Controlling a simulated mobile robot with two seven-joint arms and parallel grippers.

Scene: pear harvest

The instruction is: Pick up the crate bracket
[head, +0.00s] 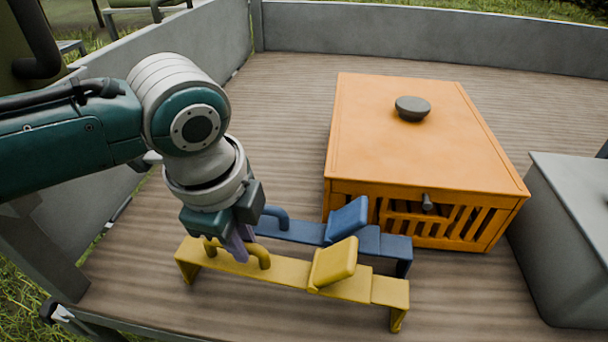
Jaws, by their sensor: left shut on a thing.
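A yellow bracket (285,270) stands on the plank floor in the foreground, a long low bar with bent-down ends, a raised tilted pad and a loop handle near its left end. A similar blue bracket (305,231) stands just behind it; part of it is hidden by my gripper and the yellow bracket. My left gripper (238,250) reaches down from the upper left and is shut on the yellow bracket's handle; the fingers partly hide the grip. Whether the yellow bracket is lifted at all, I cannot tell. My right gripper is not in view.
An orange crate (400,150) with a slatted front and a dark round knob (412,108) on its lid stands behind the brackets. A grey box (572,225) stands at the right. Low grey walls (430,38) edge the wooden floor. Free floor lies behind the crate.

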